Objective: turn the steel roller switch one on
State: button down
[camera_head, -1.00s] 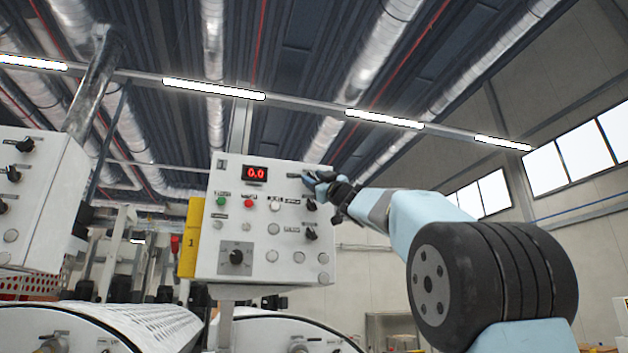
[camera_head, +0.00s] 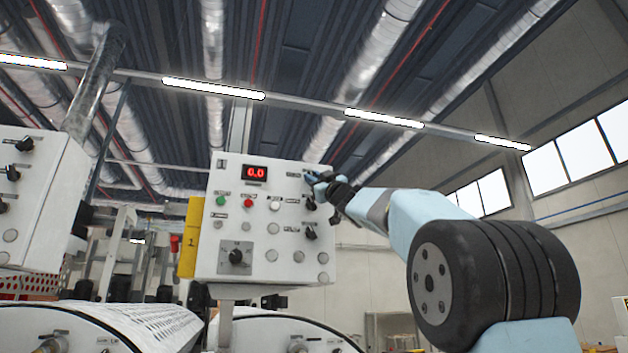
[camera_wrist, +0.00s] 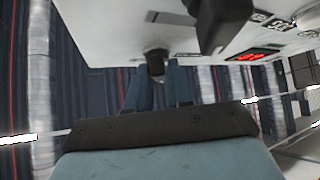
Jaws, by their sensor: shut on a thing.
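The white control panel (camera_head: 265,255) stands in the middle of the head view, with a red display (camera_head: 255,172) reading 0.0. My gripper (camera_head: 312,179) is at the panel's upper right corner. In the wrist view my gripper (camera_wrist: 155,85) has its fingers on a small black knob (camera_wrist: 156,64) on the panel face, shut on it. The fingers hide most of this knob in the head view, and its label and exact angle cannot be read. Other black knobs (camera_head: 310,233) sit lower on the panel's right side.
Green (camera_head: 221,200), red (camera_head: 248,202) and white (camera_head: 274,205) buttons sit below the display. A large dial (camera_head: 236,256) is at the lower left. Another panel (camera_head: 30,200) stands at the left. Rollers (camera_head: 110,325) lie below. The right side is open.

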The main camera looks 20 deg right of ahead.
jog(key=shift+a+m+t+h, duration=0.1)
jog(key=shift+m+t+h, duration=0.2)
jog(key=shift+m+h, duration=0.1)
jog(key=shift+a+m+h, duration=0.2)
jog(key=shift+m+h, duration=5.1)
jog(key=shift+m, duration=0.65)
jog(key=shift+a+m+h, duration=0.2)
jog(key=shift+m+h, duration=5.1)
jog(key=shift+m, duration=0.65)
jog(key=shift+m+g+h, duration=0.3)
jog(key=shift+m+g, duration=0.4)
jog(key=c, duration=1.1)
grip_release()
jog(key=shift+s, duration=0.1)
